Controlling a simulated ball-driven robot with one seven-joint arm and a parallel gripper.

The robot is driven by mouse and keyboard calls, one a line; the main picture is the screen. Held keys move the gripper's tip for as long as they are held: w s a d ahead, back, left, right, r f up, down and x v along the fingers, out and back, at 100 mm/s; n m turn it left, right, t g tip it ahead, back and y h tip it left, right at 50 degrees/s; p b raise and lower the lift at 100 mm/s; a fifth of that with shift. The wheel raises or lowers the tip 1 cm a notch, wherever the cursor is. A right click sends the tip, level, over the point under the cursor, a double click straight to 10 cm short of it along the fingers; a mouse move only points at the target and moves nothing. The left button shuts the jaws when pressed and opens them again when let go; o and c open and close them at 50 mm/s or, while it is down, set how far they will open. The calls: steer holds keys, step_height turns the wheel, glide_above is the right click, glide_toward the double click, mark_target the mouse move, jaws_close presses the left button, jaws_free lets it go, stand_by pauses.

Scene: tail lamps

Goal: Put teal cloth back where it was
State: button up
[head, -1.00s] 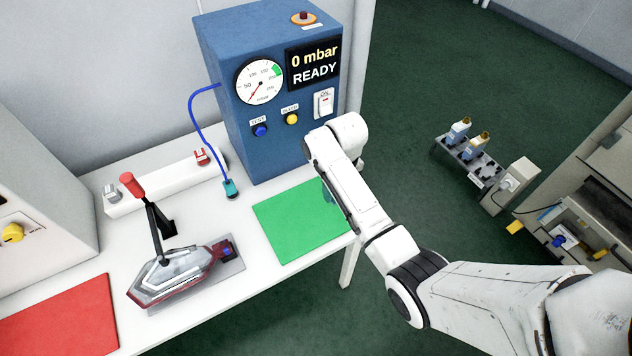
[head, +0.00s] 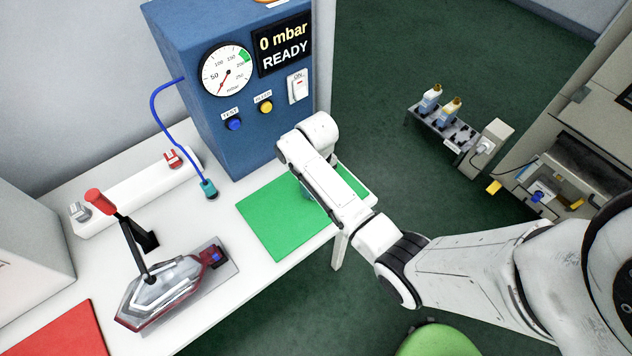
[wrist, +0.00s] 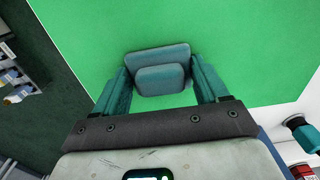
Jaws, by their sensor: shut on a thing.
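The teal cloth (wrist: 160,80) shows in the wrist view as a small folded pad between the two teal fingers of my gripper (wrist: 158,66). The gripper is shut on it. Behind the cloth, the green mat (wrist: 250,50) fills most of the wrist view. My arm hides most of the gripper and cloth there. I cannot tell whether the cloth touches the mat.
The blue tester (head: 190,110) stands behind the mat, with a teal-ended hose (head: 208,189) to its left. A clamped tail lamp (head: 165,290) and a red mat (head: 60,335) lie left. A green round seat (head: 437,341) stands in front of the table.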

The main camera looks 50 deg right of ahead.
steer(key=shift+f, duration=0.15)
steer(key=o, duration=1.1)
step_height(320, 180, up, 12)
steer(key=s+a+f+n, duration=0.1)
steer(key=s+a+f, duration=0.3)
steer(key=s+a, duration=0.45)
steer(key=s+a+n+t, duration=0.1)
steer(key=s+a, duration=0.3)
steer(key=s, duration=0.7)
steer(key=shift+s+a+r, duration=0.2)
steer(key=shift+s, duration=0.1)
